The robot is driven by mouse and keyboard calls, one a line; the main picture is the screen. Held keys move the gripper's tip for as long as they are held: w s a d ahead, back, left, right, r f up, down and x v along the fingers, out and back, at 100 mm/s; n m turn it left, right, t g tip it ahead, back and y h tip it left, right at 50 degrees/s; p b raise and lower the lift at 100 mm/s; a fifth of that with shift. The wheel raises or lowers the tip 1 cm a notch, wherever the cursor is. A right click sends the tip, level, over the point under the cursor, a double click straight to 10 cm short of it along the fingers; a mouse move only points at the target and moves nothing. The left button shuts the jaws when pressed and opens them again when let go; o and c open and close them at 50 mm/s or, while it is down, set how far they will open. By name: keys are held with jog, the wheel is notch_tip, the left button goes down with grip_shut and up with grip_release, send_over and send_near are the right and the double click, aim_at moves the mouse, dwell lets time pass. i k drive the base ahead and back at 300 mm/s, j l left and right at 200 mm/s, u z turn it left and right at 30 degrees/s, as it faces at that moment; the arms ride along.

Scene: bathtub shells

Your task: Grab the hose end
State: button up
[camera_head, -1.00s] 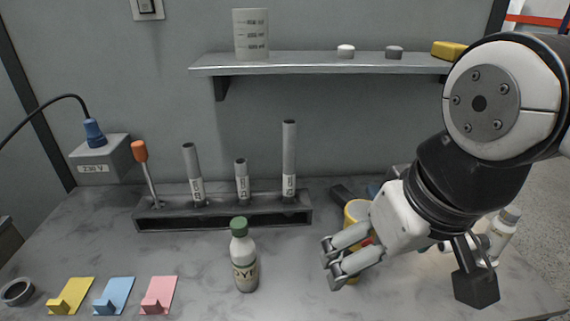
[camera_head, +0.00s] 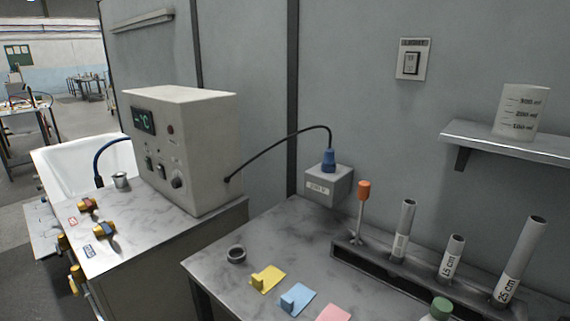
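A dark blue hose (camera_head: 103,155) curves beside the white control box on the left counter. It arches up from the box side and hangs down at the back left of the counter, by the white tub (camera_head: 75,160). Its lower tip (camera_head: 99,183) shows near the counter edge; I cannot tell whether it touches anything. My gripper and arm are out of view.
The control box (camera_head: 205,150) has a display, knob and switches. A metal cup (camera_head: 121,181) and brass valves (camera_head: 104,231) sit on the left counter. A black cable joins the box to a blue plug (camera_head: 329,160). The right bench holds a tube rack (camera_head: 385,272) and coloured tags (camera_head: 268,279).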

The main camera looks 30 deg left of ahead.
aim_at(99, 180)
jog(key=u, duration=2)
jog(key=i+j+u, duration=0.1)
jog(key=u, duration=0.75)
jog(key=i, duration=3.75)
jog(key=i+z, duration=0.1)
jog(key=i, duration=0.4)
jog(key=i+j+z, duration=0.15)
jog(key=i, duration=0.35)
jog(key=i+j+z, duration=0.1)
jog(key=i, duration=0.45)
jog(key=z, duration=3)
